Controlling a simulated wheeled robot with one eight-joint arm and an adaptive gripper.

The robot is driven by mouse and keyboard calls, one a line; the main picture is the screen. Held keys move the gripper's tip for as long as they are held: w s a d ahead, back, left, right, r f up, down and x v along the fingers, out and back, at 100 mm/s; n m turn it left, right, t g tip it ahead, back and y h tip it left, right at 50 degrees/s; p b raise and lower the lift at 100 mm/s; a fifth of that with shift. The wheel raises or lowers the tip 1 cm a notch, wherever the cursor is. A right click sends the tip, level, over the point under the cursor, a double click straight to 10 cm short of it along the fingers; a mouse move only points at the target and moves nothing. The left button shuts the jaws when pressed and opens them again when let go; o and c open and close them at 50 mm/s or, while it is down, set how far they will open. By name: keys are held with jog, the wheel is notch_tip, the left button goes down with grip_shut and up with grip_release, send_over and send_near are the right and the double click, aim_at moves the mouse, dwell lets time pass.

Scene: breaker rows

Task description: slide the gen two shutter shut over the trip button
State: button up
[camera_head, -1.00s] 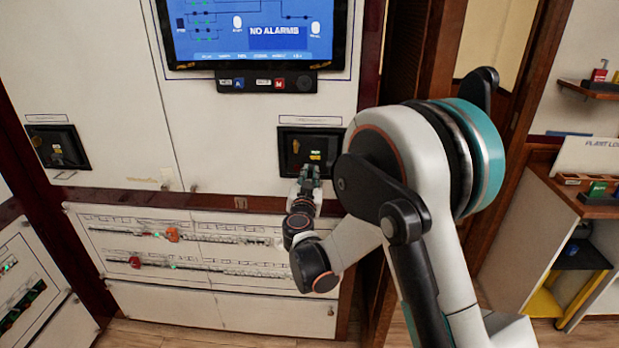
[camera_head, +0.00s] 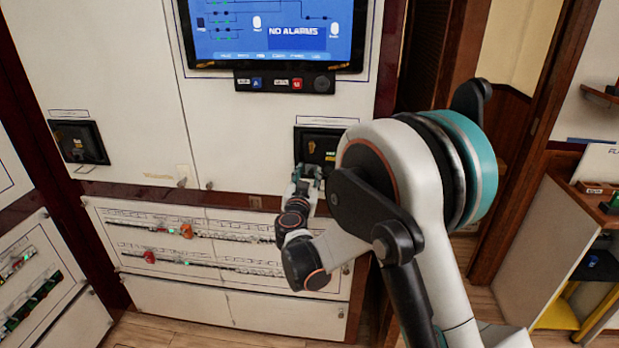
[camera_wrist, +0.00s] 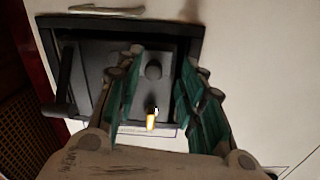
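A black recessed box (camera_head: 318,143) is set in the white cabinet below the screen, partly hidden by my arm. In the wrist view, its black frame (camera_wrist: 120,26) surrounds a dark plate with a round dark knob or button (camera_wrist: 153,71) and a small yellow-and-white piece (camera_wrist: 151,119). A dark bar (camera_wrist: 63,95) stands at the left side; I cannot tell whether it belongs to the shutter. My gripper (camera_wrist: 162,60) is open, its teal-padded fingers apart in front of the box with nothing held. It also shows at the box's lower edge in the head view (camera_head: 307,174). Contact is unclear.
A second black box (camera_head: 79,142) is at the left. The screen (camera_head: 270,30) reads NO ALARMS, with a button strip (camera_head: 285,83) beneath. Breaker rows with an orange handle (camera_head: 186,231) and a red handle (camera_head: 150,257) lie below. A shelf unit stands at the right.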

jog(key=shift+d, duration=0.1)
jog(key=s, duration=1.2)
jog(key=shift+a, duration=0.35)
